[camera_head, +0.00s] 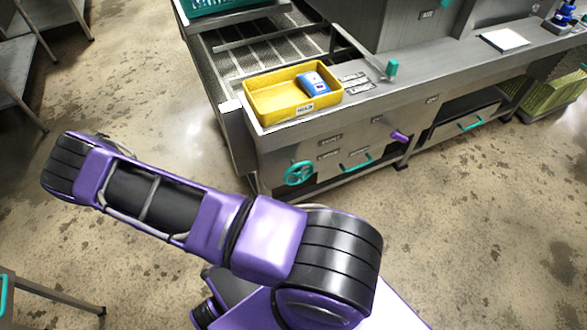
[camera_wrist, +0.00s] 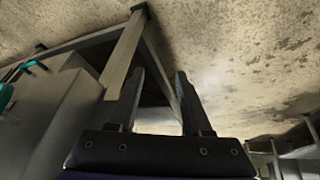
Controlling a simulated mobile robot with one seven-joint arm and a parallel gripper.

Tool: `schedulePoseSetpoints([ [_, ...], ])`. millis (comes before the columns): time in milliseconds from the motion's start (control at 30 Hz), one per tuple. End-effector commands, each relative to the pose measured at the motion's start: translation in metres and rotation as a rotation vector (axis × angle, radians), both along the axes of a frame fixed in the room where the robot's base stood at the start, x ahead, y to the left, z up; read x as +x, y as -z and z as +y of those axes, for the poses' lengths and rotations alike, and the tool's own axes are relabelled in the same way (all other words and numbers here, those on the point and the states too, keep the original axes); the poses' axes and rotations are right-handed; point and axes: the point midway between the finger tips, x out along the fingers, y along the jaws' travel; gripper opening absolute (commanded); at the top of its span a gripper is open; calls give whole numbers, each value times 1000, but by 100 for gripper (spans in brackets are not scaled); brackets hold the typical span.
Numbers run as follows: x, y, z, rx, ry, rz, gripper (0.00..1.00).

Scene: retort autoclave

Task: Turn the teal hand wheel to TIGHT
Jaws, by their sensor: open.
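The teal hand wheel (camera_head: 299,173) is on the front face of the steel machine bench, low and near its left end, in the head view. Its labels are too small to read. My purple and black arm reaches to the left in the head view, well apart from the wheel, and the gripper does not show there. In the wrist view my gripper (camera_wrist: 158,85) is open and empty, with two dark fingers spread apart. A teal part (camera_wrist: 6,95) is cut off at the left edge of the wrist view; I cannot tell whether it is the wheel.
A yellow tray (camera_head: 262,109) with a blue and white packet (camera_head: 313,84) stands on the bench top. A teal handle (camera_head: 356,162) and a purple knob (camera_head: 399,136) stick out right of the wheel. The floor before the bench is clear.

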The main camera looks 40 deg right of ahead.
Motion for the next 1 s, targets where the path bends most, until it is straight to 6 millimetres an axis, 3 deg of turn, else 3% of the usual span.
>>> schedulePoseSetpoints([
  [233, 26, 13, 7, -163, -320, -107, 50],
  [533, 27, -2, -20, -603, -569, -49, 50],
  [767, -5, -25, -50, -975, -675, 252, 50],
  [1000, -62, -57, -70, -1232, -750, 814, 50],
])
